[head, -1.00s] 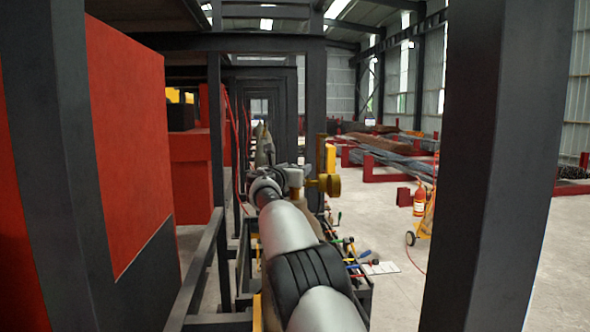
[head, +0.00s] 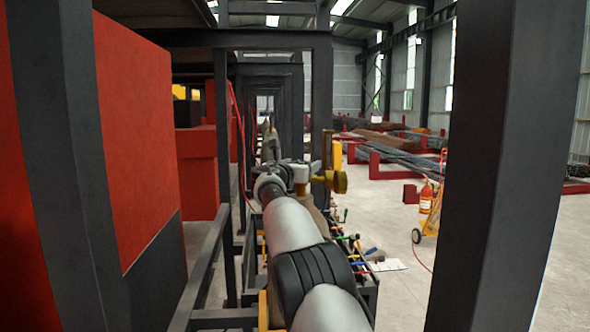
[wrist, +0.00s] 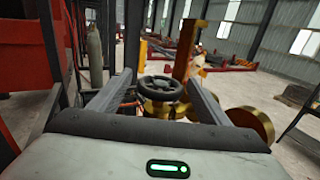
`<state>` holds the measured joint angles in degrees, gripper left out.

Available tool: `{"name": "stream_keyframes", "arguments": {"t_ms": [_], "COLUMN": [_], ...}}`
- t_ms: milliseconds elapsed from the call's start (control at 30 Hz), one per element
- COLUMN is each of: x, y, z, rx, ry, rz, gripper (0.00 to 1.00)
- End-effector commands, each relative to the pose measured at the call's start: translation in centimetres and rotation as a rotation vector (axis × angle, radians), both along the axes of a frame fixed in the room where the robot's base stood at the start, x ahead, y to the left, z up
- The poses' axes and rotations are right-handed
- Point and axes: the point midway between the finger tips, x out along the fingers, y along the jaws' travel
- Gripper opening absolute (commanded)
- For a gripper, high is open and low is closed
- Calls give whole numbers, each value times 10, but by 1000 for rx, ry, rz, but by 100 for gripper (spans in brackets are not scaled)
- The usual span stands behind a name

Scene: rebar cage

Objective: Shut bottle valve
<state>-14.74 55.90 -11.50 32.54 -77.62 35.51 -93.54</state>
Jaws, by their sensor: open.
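The bottle valve shows in the wrist view as a black round handwheel (wrist: 163,88) on a brass body (wrist: 163,108). The handwheel lies between the two fingers of my gripper (wrist: 159,74), which are open on either side of it. I cannot tell whether either finger touches it. In the head view my gripper (head: 316,172) is at the far end of my arm, beside a round brass part (head: 340,182). The handwheel itself is not clear there, and the bottle's body is mostly hidden behind my arm.
Dark steel posts stand close at left and right (head: 503,150). A red panel (head: 137,140) is at the left. A rack of coloured-handled tools (head: 350,250) lies below my arm. A red bottle on a yellow cart (head: 426,198) stands on open floor at the right.

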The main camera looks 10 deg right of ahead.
Motion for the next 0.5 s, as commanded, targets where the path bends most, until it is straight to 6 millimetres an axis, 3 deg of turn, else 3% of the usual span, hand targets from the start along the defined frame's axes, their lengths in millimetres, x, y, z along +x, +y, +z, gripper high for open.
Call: {"name": "stream_keyframes", "arguments": {"t_ms": [167, 500], "x": [-17, -88], "y": [11, 46], "z": [-5, -4], "rx": [0, 1], "ry": [-1, 0], "rz": [3, 4], "gripper": [71, 71]}}
